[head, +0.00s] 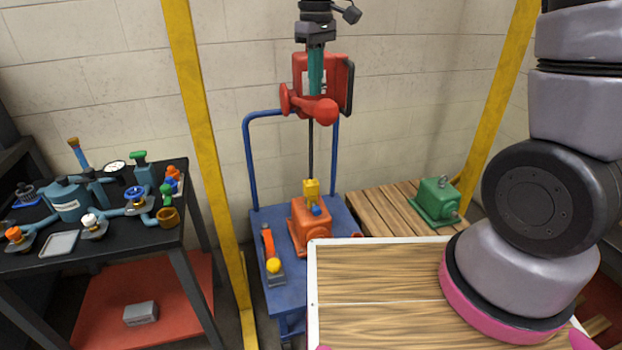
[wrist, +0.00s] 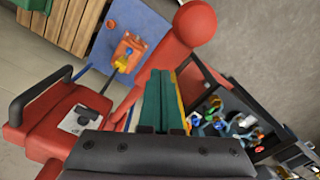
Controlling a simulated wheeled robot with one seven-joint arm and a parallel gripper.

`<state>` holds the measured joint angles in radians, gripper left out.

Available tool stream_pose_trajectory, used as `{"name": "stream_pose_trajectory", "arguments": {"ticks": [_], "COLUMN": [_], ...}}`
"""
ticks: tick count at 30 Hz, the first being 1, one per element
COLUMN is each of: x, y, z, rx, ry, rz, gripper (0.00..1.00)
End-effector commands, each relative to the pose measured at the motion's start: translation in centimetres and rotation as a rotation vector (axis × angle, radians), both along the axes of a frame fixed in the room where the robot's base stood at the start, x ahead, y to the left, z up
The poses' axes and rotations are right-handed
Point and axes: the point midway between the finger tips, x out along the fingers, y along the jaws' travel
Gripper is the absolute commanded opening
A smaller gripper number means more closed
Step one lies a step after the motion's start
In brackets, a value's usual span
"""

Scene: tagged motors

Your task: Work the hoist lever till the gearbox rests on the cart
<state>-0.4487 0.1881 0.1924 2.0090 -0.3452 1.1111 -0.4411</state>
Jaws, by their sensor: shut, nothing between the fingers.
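The red hoist (head: 300,68) hangs above the blue cart (head: 285,295). Its red lever ends in a ball knob (head: 325,111), which also shows large in the wrist view (wrist: 193,22). The orange gearbox (head: 308,228) is below on the rod and yellow hook (head: 311,189), at the cart top; I cannot tell whether it touches. The wrist view shows the gearbox (wrist: 127,50) over the blue deck. My gripper (head: 316,72) is up at the hoist, its teal fingers (wrist: 160,105) shut and empty beside the lever. Whether they touch it is unclear.
A green gearbox (head: 437,200) sits on a wooden pallet (head: 375,210). A black bench (head: 120,240) with valves is left. Yellow posts (head: 205,140) flank the hoist. A wooden board (head: 375,290) fills the front.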

Motion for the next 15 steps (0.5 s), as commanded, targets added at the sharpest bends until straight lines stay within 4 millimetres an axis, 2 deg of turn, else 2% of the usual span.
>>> {"name": "stream_pose_trajectory", "arguments": {"ticks": [5, 15], "x": [0.0, 0.0], "y": [0.0, 0.0], "z": [-0.3, -2.2], "rx": [-0.001, 0.0], "ry": [0.001, 0.001], "rz": [0.0, 0.0], "gripper": [0.0, 0.0]}}
